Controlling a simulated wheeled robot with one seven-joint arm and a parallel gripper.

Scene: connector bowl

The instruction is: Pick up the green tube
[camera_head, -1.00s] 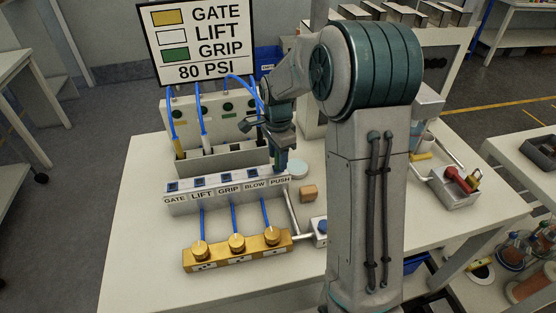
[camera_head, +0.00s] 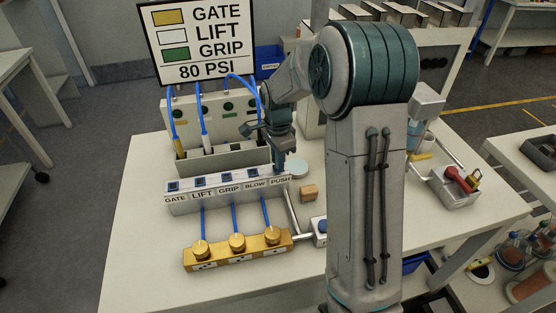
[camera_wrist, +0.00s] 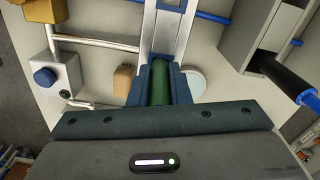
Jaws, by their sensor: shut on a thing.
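The green tube (camera_wrist: 160,82) shows in the wrist view as a short green cylinder between the two dark teal fingers. My gripper (camera_wrist: 161,84) is shut on it. In the head view my gripper (camera_head: 279,166) points down at the PUSH end of the labelled grey block (camera_head: 215,203), and the tube itself cannot be made out there. The tube's lower end is hidden, so I cannot tell whether it touches the block.
A grey holder (camera_head: 225,160) behind the block has blue hoses with yellow and white ends. A black hose end (camera_wrist: 287,75) is close on the right in the wrist view. A wooden cube (camera_head: 309,192) and yellow manifold (camera_head: 237,252) stand nearby. The table's left side is clear.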

